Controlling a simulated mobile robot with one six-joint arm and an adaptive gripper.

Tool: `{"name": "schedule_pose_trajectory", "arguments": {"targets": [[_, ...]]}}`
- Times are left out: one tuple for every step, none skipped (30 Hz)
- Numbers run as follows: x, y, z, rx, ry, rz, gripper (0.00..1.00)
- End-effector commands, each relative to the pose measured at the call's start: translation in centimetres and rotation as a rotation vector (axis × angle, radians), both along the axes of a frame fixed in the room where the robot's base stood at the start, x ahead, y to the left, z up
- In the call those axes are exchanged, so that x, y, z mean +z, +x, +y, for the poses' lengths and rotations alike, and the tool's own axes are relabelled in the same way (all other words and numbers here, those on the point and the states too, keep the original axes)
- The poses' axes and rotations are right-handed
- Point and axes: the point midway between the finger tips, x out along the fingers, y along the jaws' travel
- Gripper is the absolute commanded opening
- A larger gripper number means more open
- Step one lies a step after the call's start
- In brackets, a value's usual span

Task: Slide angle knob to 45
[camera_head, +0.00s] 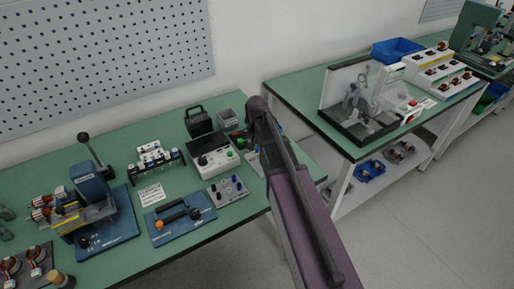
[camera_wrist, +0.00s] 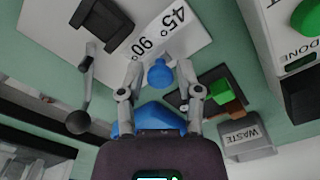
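In the wrist view a small blue knob (camera_wrist: 159,74) sits between the two fingers of my gripper (camera_wrist: 160,66). The fingers are spread, with a visible gap on each side of the knob, so my gripper looks open. Behind the knob a white plate (camera_wrist: 190,50) carries the printed marks 45° and 90°. A larger blue part (camera_wrist: 150,116) lies between the finger bases, partly hidden by my gripper. In the head view my arm hides the knob and the fingertips; only a piece of the white plate (camera_head: 253,162) shows beside it.
In the wrist view, a black block (camera_wrist: 101,27) and a ball-ended lever (camera_wrist: 79,120) stand left. The green bench (camera_head: 120,180) is crowded.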

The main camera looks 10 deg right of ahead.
Motion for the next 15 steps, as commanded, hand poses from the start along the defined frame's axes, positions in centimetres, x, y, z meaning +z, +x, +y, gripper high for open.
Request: {"name": "schedule_pose_trajectory", "arguments": {"targets": [[0.0, 0.0, 0.0, 0.0, 0.0, 0.0, 0.16], [0.0, 0.0, 0.0, 0.0, 0.0, 0.0, 0.07], [0.0, 0.0, 0.0, 0.0, 0.0, 0.0, 0.0], [0.0, 0.0, 0.0, 0.0, 0.0, 0.0, 0.0], [0.0, 0.0, 0.0, 0.0, 0.0, 0.0, 0.0], [0.0, 0.0, 0.0, 0.0, 0.0, 0.0, 0.0], [0.0, 0.0, 0.0, 0.0, 0.0, 0.0, 0.0], [0.0, 0.0, 0.1, 0.0, 0.0, 0.0, 0.0], [0.0, -0.1, 0.2, 0.001, 0.0, 0.0, 0.0], [0.0, -0.1, 0.3, 0.001, 0.0, 0.0, 0.0], [0.0, -0.2, 0.5, 0.002, 0.0, 0.0, 0.0], [0.0, -0.3, 0.8, 0.002, 0.0, 0.0, 0.0], [0.0, -0.4, 1.1, 0.002, 0.0, 0.0, 0.0], [0.0, -0.5, 1.4, 0.002, 0.0, 0.0, 0.0], [0.0, -0.6, 1.8, 0.001, 0.0, 0.0, 0.0]]}}
